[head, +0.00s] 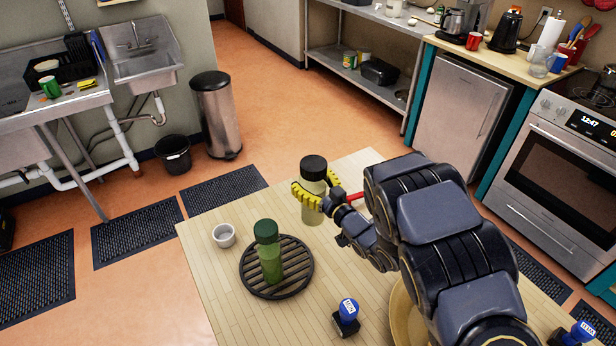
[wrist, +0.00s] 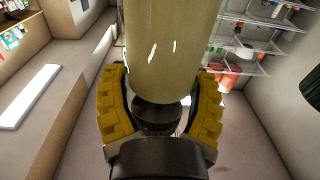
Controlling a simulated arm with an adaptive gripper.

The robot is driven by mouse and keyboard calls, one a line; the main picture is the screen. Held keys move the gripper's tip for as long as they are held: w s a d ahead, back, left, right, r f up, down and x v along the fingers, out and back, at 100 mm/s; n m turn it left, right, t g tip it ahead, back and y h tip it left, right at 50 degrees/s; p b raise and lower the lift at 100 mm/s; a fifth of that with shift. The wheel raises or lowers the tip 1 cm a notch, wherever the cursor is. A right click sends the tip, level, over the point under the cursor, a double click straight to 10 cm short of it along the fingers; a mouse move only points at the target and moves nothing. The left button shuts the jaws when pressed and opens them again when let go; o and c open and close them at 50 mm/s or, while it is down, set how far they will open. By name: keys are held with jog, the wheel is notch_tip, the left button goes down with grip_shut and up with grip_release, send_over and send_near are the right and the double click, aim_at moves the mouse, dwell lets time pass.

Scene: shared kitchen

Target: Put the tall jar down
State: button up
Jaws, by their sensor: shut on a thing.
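The tall jar (head: 313,210) has a pale yellow-beige body and a black lid. My gripper (head: 309,193) has yellow padded fingers and is shut around the jar's body. The jar is upright, at the far side of the wooden table (head: 215,275). I cannot tell whether its base touches the tabletop. In the wrist view the jar (wrist: 170,50) fills the upper middle, between the two yellow fingers of the gripper (wrist: 160,105). Its lid is out of that view.
A green bottle (head: 270,262) stands on a round black slatted trivet (head: 300,265), left of the jar. A small white cup (head: 224,235) is farther left. A blue-topped stamp (head: 347,313) is near the front. A tan round plate or board (head: 400,318) is partly hidden by my arm.

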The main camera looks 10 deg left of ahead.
aim_at(314, 187)
jog(key=s, duration=0.1)
jog(key=s+d+r, duration=0.1)
jog(key=s, duration=0.1)
jog(key=shift+d+r, duration=0.2)
jog(key=shift+r, duration=0.05)
jog(key=shift+s+d+r, duration=0.1)
jog(key=shift+s, duration=0.25)
jog(key=shift+w+a+f+n+g+y, duration=0.6)
jog(key=shift+a+n+g+y, duration=2.25)
jog(key=shift+a+g, duration=2.3)
notch_tip(314, 187, down, 10)
jog(key=n+h, duration=0.1)
jog(key=shift+s+a+r+t, duration=0.15)
jog(key=shift+a+r+t, duration=0.1)
jog(key=shift+a+t, duration=0.2)
jog(key=shift+f, duration=0.1)
jog(key=o, duration=0.9)
jog(key=shift+c, duration=0.2)
jog(key=shift+f, duration=0.1)
